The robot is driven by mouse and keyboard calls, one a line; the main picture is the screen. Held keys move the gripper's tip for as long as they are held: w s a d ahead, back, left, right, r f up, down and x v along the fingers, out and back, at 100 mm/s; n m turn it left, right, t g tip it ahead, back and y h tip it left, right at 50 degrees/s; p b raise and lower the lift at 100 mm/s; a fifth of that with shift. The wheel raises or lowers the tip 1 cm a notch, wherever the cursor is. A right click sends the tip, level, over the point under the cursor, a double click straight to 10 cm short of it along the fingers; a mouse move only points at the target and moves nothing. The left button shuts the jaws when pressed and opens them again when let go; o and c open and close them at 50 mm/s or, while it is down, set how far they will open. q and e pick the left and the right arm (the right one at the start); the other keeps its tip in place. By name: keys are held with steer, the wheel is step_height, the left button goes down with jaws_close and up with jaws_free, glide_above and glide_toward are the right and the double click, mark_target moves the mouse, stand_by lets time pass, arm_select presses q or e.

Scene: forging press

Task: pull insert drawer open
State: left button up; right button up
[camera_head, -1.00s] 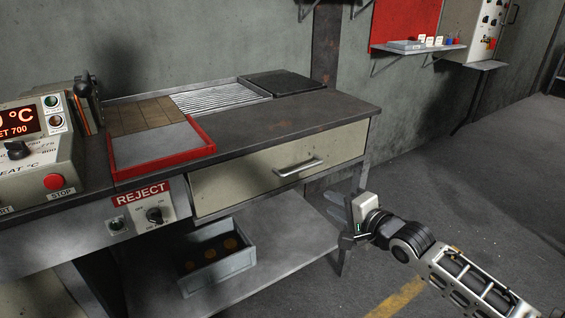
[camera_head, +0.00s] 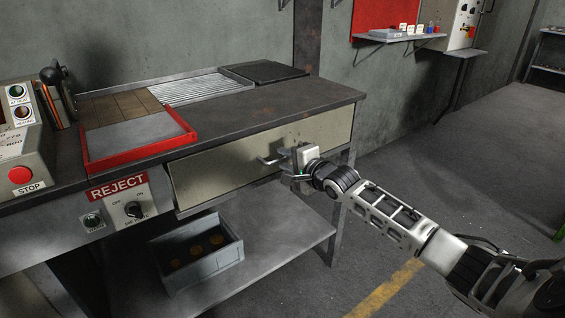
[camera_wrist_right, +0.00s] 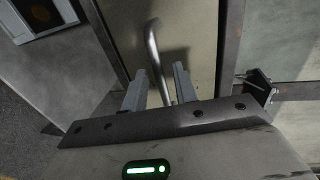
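The insert drawer (camera_head: 215,175) has a cream front and sits under the dark workbench top, its front close to the bench edge. Its bar handle (camera_head: 268,161) is a bent metal rod. My right gripper (camera_head: 284,166) is at the handle's right part, in front of the drawer. In the right wrist view, the handle (camera_wrist_right: 152,45) runs down between the two spread fingers of my right gripper (camera_wrist_right: 160,84). A gap shows on each side of the bar, so the gripper is open around it. My left gripper is not in view.
A red-edged tray (camera_head: 135,152) and a ribbed rack (camera_head: 190,88) lie on the bench. A grey bin (camera_head: 212,262) with several round pieces stands on the lower shelf (camera_head: 280,240). A bench leg (camera_head: 341,215) is below my right forearm. The floor to the right is clear.

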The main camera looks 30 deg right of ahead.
steer(key=shift+x, duration=1)
jaws_close()
steer(key=shift+s+a, duration=0.1)
steer(key=shift+s, duration=0.05)
